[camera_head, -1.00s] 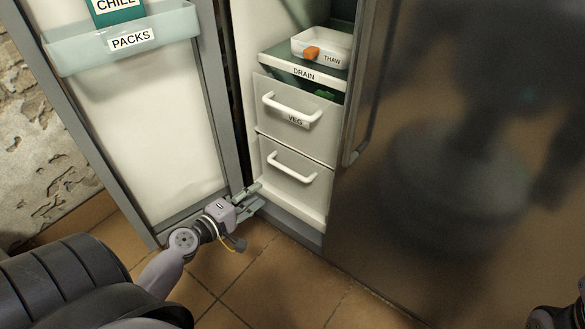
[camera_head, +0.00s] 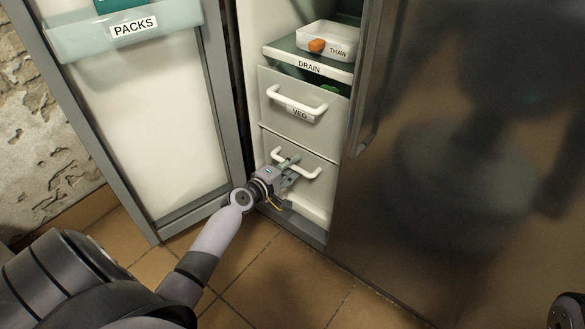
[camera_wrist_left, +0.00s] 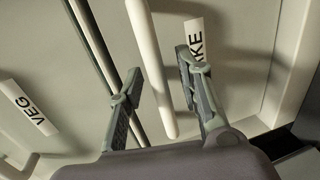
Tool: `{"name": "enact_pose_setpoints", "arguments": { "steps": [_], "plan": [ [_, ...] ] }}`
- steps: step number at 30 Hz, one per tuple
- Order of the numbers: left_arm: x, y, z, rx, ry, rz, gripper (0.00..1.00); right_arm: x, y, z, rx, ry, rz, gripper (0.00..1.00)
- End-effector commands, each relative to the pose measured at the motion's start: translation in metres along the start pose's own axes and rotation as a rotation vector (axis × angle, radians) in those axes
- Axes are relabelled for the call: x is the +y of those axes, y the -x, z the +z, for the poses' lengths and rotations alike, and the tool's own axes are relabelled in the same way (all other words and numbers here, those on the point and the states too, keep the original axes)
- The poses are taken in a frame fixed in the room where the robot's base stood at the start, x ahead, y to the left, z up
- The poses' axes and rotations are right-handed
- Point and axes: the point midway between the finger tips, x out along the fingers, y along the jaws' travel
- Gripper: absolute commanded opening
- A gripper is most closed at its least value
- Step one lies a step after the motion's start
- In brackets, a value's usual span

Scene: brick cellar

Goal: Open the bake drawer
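The bake drawer (camera_head: 313,190) is the lower white drawer in the open fridge, and its front looks shut, in line with the drawer above. Its white bar handle (camera_head: 312,172) is partly hidden behind my left gripper (camera_head: 287,168). In the left wrist view the handle (camera_wrist_left: 147,50) runs between the two spread fingers of the left gripper (camera_wrist_left: 158,64). The fingers are open and not closed on the bar; I cannot tell how deep it sits between them. The drawer's label (camera_wrist_left: 197,40) shows only its end, "KE", beside a finger.
The VEG drawer (camera_head: 335,111) sits directly above, with the DRAIN shelf (camera_head: 310,67) and a THAW tray (camera_head: 346,42) higher up. The open fridge door (camera_head: 150,130) stands left. A dark glossy panel (camera_head: 450,190) fills the right. Tiled floor (camera_head: 270,280) is clear in front.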

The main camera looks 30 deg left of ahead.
Motion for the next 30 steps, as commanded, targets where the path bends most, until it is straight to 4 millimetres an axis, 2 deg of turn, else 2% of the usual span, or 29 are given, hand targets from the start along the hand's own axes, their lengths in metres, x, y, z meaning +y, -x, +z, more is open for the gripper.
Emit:
{"name": "enact_pose_setpoints", "arguments": {
  "steps": [8, 22, 30],
  "plan": [
    [0.0003, -0.0009, 0.0001, 0.000, 0.000, 0.000, 0.32, 0.0000, -0.0016, -0.0017, 0.007, 0.000, -0.001, 0.40],
    [0.0002, -0.0006, -0.0001, 0.000, 0.000, 0.000, 0.01, 0.0002, -0.0005, -0.0019, 0.006, 0.000, 0.000, 0.40],
    [-0.0001, -0.0005, -0.0001, 0.000, 0.000, -0.001, 0.00, 0.0003, 0.0007, -0.0012, 0.001, 0.000, 0.002, 0.40]
  ]
}}
